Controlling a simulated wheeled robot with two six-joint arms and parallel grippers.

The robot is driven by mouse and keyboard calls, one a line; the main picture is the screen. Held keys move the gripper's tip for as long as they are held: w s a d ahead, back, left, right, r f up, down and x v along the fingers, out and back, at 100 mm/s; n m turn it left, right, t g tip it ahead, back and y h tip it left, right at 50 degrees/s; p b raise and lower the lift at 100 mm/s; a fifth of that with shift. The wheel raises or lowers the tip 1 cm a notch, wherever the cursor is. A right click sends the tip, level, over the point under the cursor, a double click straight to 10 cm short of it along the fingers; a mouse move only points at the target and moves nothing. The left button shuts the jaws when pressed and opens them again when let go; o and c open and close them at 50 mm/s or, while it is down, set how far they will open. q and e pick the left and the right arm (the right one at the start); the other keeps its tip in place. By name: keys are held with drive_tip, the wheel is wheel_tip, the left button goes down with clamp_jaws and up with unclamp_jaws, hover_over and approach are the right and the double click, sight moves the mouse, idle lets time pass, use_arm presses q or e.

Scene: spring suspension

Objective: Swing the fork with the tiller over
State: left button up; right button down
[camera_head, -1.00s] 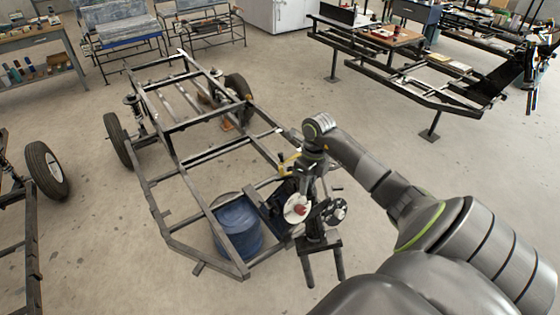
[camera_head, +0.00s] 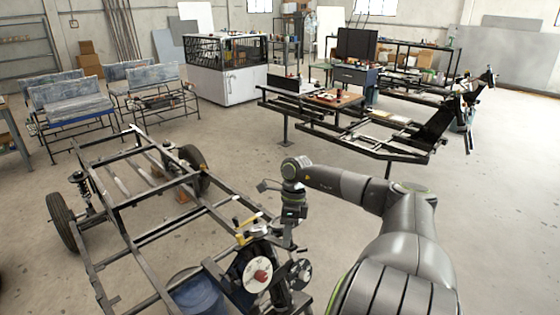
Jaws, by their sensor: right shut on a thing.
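My right gripper (camera_head: 287,238) points down from the wrist at the front right corner of the dark chassis frame (camera_head: 150,237). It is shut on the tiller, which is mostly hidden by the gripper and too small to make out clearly. Just below is the fork assembly, with a white disc with a red centre (camera_head: 259,274) and a dark round hub (camera_head: 300,273) beside it. The fork's lower part is cut off by the bottom edge. My left gripper is not in view.
A blue drum (camera_head: 197,294) stands inside the frame's front end. A wheel (camera_head: 62,222) sits at its left side. A second dark frame on stands (camera_head: 370,140) is at the back right. Benches with seats (camera_head: 70,105) stand at the back left.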

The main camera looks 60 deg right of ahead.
drive_tip(key=shift+s+d+n+b, duration=0.1)
drive_tip(key=shift+d+n+b, duration=0.2)
drive_tip(key=shift+d+b, duration=0.1)
drive_tip(key=c, duration=1.2)
unclamp_jaws()
drive_tip(key=shift+b+v, duration=1.9)
drive_tip(key=shift+v, duration=6.8)
drive_tip(key=shift+d+f, duration=0.15)
